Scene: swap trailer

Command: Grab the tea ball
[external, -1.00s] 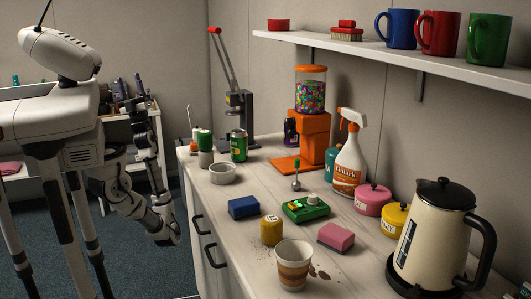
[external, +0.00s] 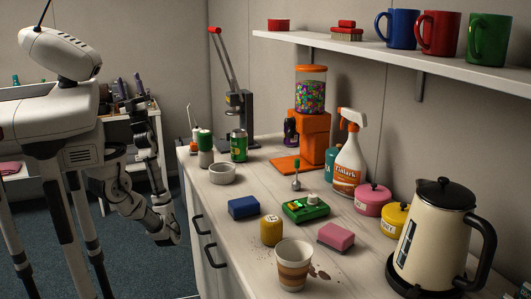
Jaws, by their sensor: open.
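The tea ball appears to be the small metal ball on a thin stem with a green tip (external: 296,178). It stands upright on the white counter (external: 340,275), behind the green device and in front of the orange dispenser. My gripper (external: 141,104) is at the raised end of my folded arm, on the left of the view. It is open and small in the picture, and its fingers are hard to make out. It is well away from the counter and touches nothing there.
Near the tea ball are a green device (external: 306,209), blue block (external: 243,207), white bowl (external: 222,173), orange dispenser (external: 315,140) and spray bottle (external: 350,160). A paper cup (external: 293,265) and kettle (external: 436,235) stand in front. A shelf (external: 400,60) with mugs overhangs the back.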

